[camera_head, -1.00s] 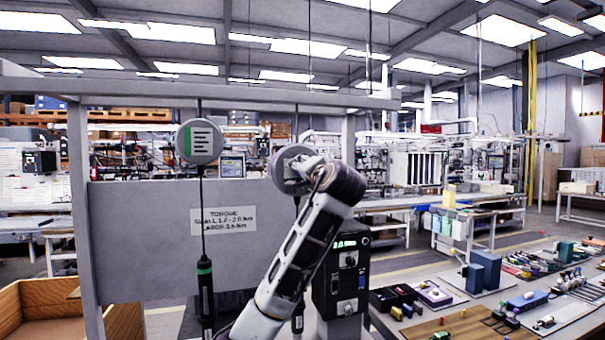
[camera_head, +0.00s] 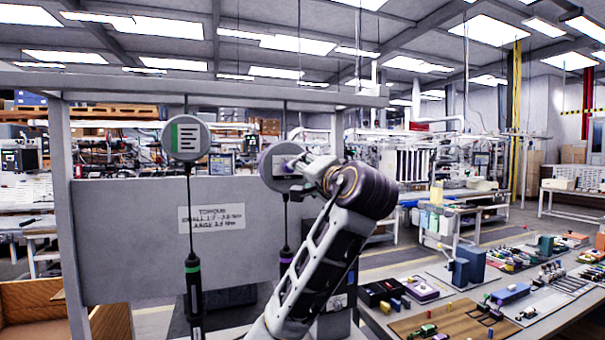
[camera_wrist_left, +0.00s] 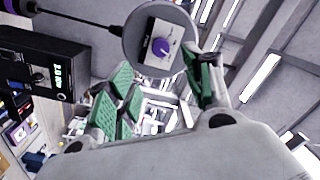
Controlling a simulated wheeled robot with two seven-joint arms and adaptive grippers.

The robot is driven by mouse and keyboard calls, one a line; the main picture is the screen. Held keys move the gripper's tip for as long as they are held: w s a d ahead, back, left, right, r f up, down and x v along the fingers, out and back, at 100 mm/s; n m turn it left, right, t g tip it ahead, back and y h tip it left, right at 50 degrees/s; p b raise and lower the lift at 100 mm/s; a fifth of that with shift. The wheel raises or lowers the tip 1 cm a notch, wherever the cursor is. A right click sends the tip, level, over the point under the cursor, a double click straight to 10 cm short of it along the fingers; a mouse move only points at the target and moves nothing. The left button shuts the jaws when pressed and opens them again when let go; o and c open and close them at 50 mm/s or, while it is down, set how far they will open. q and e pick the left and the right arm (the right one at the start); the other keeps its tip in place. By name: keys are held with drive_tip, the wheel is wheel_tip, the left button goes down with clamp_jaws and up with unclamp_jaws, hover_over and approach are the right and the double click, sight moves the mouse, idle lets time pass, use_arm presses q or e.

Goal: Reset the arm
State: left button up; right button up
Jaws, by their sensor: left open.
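My left arm rises from the bottom centre in the head view. Its gripper (camera_head: 308,168) is beside the right-hand round balancer (camera_head: 268,172) and partly covers it. In the left wrist view the gripper (camera_wrist_left: 160,88) is open, its green finger pads apart with nothing between them. The grey balancer disc with a purple knob (camera_wrist_left: 161,47) lies just beyond the fingertips; whether they touch it is unclear. A purple-banded screwdriver (camera_head: 286,257) hangs below that balancer, partly behind my arm. A green-banded screwdriver (camera_head: 193,285) hangs from the left balancer (camera_head: 184,139). My right gripper is not in view.
A grey frame with a back panel (camera_head: 130,235) and torque sign (camera_head: 211,218) stands behind the screwdrivers. A black controller box (camera_wrist_left: 45,65) with a green display is nearby. A workbench with a wooden board (camera_head: 450,326) and small parts is at the right.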

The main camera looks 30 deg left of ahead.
use_arm(q)
drive_tip(key=shift+s+d, duration=0.15)
drive_tip(key=shift+d, duration=0.05)
idle(0.5)
